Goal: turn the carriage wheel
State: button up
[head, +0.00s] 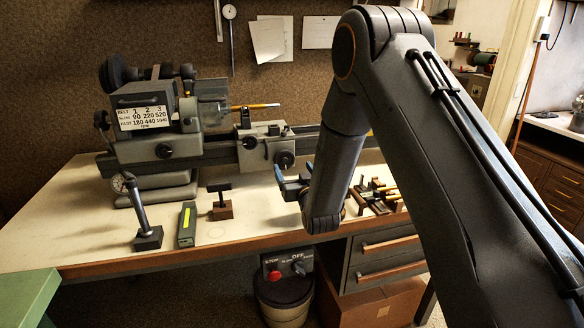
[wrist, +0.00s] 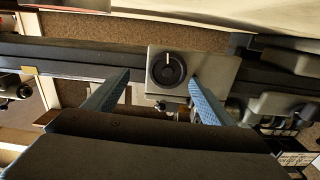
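The carriage (head: 256,157) is a grey block on the lathe bed. Its dark round wheel (head: 285,160) is on the front face, low at the right. In the wrist view the lathe appears upside down; the wheel (wrist: 167,69) shows there as a black disc with a pale mark at its top, on the grey carriage plate (wrist: 218,72). My gripper (head: 294,171) is open, with blue fingers, in front of the carriage. In the wrist view my gripper (wrist: 160,76) has the wheel between its finger lines, apparently touching neither; the depth gap is unclear.
The headstock (head: 158,150) with a speed chart stands left. A lever on a block (head: 148,238), a grey box with a yellow stripe (head: 187,226) and a small dark tool (head: 222,207) stand at the bench front.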

aim_at(285, 161)
jog(key=shift+v, duration=1.45)
jog(key=shift+a+r, duration=0.1)
jog(key=shift+a, duration=0.05)
jog(key=shift+w+a+n+p, duration=0.55)
jog(key=shift+w+n+p, duration=0.7)
jog(key=shift+n+p, duration=0.2)
jog(key=shift+w+a+n+p, duration=0.6)
jog(key=shift+w+n+p, duration=0.65)
jog(key=shift+n+p, duration=0.2)
jog(key=shift+w+a+n+p, duration=0.55)
jog(key=shift+w+n+p, duration=0.7)
jog(key=shift+n+p, duration=0.2)
jog(key=c, duration=1.1)
jog(key=shift+o, duration=0.2)
jog(key=shift+m+b, duration=0.25)
jog(key=shift+b, duration=0.15)
